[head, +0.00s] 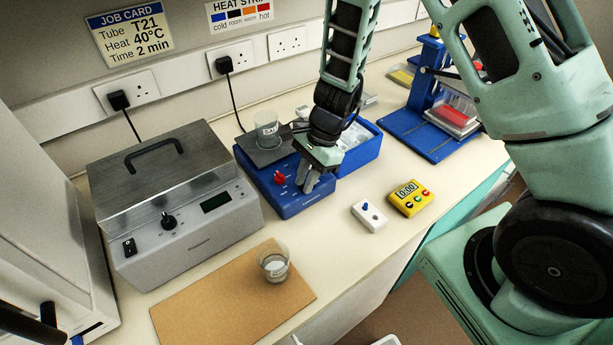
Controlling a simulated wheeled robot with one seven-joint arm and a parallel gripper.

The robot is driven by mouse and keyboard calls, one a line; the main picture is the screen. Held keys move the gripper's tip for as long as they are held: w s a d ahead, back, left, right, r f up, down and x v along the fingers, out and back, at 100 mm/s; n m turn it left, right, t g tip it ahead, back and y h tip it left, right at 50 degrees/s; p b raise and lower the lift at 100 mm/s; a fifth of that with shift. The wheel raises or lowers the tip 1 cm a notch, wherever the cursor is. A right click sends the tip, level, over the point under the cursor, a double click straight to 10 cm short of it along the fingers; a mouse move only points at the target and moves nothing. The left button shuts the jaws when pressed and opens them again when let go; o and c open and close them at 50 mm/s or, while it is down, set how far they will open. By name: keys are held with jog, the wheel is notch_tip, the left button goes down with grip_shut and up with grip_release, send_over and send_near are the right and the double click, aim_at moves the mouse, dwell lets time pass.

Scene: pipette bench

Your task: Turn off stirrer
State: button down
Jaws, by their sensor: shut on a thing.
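The blue stirrer (292,204) stands on the bench in the head view, with a dark top plate (262,152) and a glass beaker (267,129) on it. A red knob (280,178) is on the left of its sloping front panel, clear of my fingers. My gripper (307,184) reaches down over the right part of this panel. It is shut on what seems to be a right-hand knob, which the fingers hide. I cannot see the knob's setting.
A grey heated bath (185,235) with a lid stands left of the stirrer. A blue tray (361,147) is close behind my gripper. A white button box (369,216) and a yellow timer (410,198) lie to the right. A glass (274,264) stands on a brown board (205,308) in front.

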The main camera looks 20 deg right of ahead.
jog(key=shift+s+a+r+h+p, duration=0.1)
jog(key=shift+a+r+h+p, duration=0.2)
jog(key=shift+h+p, duration=0.6)
jog(key=shift+f+h+p, duration=0.35)
jog(key=shift+h+p, duration=0.05)
jog(key=shift+p, duration=0.5)
jog(key=c, duration=1.3)
grip_release()
jog(key=r, duration=0.5)
jog(key=d+r, duration=0.1)
jog(key=r, duration=0.5)
jog(key=d+r, duration=0.1)
jog(key=r, duration=0.5)
jog(key=shift+w+d+r, duration=0.1)
jog(key=shift+w+r, duration=0.05)
jog(key=shift+w, duration=0.1)
